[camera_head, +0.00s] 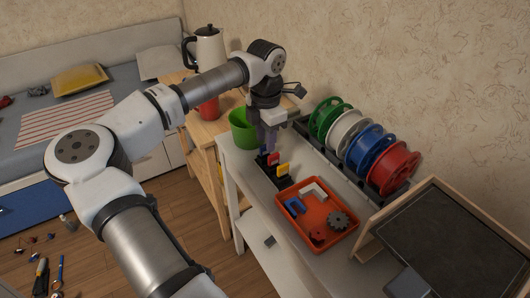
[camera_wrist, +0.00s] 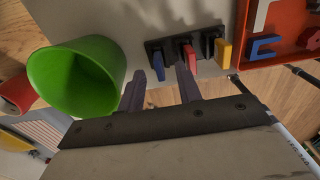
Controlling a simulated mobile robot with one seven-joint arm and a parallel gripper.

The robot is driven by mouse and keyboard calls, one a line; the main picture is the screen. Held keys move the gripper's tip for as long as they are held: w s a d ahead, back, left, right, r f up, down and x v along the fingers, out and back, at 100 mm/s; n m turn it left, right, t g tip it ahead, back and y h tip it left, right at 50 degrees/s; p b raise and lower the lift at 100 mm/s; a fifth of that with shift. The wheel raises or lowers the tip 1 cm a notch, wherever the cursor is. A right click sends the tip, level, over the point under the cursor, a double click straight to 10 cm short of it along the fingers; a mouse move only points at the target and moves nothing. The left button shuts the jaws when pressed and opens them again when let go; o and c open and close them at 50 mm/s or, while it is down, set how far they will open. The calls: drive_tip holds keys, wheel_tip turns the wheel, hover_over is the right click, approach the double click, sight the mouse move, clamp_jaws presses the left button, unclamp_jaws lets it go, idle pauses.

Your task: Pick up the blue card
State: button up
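The blue card (camera_wrist: 158,66) stands upright in a black holder (camera_wrist: 168,46), at the end of a row with a red card (camera_wrist: 191,58) and a yellow card (camera_wrist: 223,52). In the wrist view my gripper (camera_wrist: 160,76) is open, with one finger on each side of the blue card in the picture. I cannot tell whether the fingertips reach down around it. In the head view my gripper (camera_head: 267,140) points down over the holder's far end. The red card (camera_head: 274,158) and yellow card (camera_head: 284,169) show there; the blue card is hidden behind my gripper.
A green bucket (camera_head: 243,130) stands close beside my gripper. An orange tray (camera_head: 330,238) with several parts lies in front of the holder. A rack of coloured spools (camera_head: 368,150) lines the wall. A dark framed board (camera_head: 440,240) stands at the right.

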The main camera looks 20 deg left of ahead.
sight(265, 145)
wheel_tip(265, 145, down, 3)
drive_tip(key=shift+f, duration=0.15)
drive_tip(key=shift+a, duration=0.1)
clamp_jaws()
wheel_tip(265, 145, up, 20)
drive_tip(key=shift+b, duration=0.45)
drive_tip(key=shift+s, duration=0.2)
